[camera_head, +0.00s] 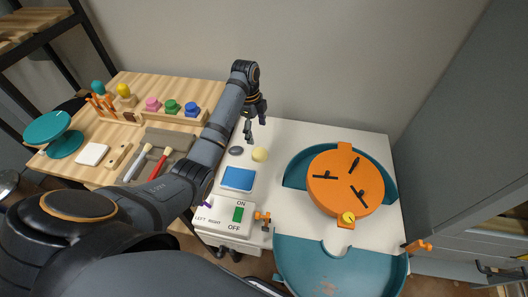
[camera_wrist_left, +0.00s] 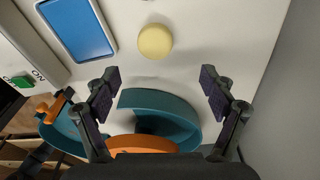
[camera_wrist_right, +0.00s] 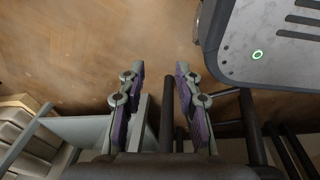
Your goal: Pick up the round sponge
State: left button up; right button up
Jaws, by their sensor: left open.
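The round sponge (camera_head: 259,154) is pale yellow and lies on the white worktop (camera_head: 283,135), behind the blue pad. My left gripper (camera_head: 254,126) is open and empty above the worktop, pointing down, a little beyond the sponge. In the left wrist view the sponge (camera_wrist_left: 155,41) shows whole, ahead of the open fingers (camera_wrist_left: 159,75) and roughly centred between them, not touched. My right gripper (camera_wrist_right: 161,70) shows only in its wrist view. Its fingers are apart with nothing between them, over the wooden floor.
A dark grey oval piece (camera_head: 236,151) lies just left of the sponge. A blue pad (camera_head: 238,179) and switch box (camera_head: 232,216) are nearer. The teal basin (camera_head: 296,170) with an orange disc (camera_head: 326,191) stands right. A wooden bench (camera_head: 157,90) with tools is left.

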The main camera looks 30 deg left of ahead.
pick_arm(q)
send_over(259, 152)
jog(key=f, duration=0.4)
jog(key=shift+w+a+f, duration=0.25)
jog(key=shift+a+f, duration=0.1)
jog(key=shift+f, duration=0.2)
jog(key=f, duration=0.4)
jog(key=shift+s+d, duration=0.2)
jog(key=shift+d, duration=0.1)
jog(key=shift+f, duration=0.5)
pick_arm(e)
jog(key=shift+s+r, duration=0.1)
jog(key=shift+s, duration=1.05)
pick_arm(q)
jog(key=shift+c, duration=0.3)
jog(key=shift+r, duration=0.1)
jog(key=shift+c, duration=1.3)
jog(key=c, duration=0.6)
pick_arm(e)
jog(key=shift+s, duration=0.2)
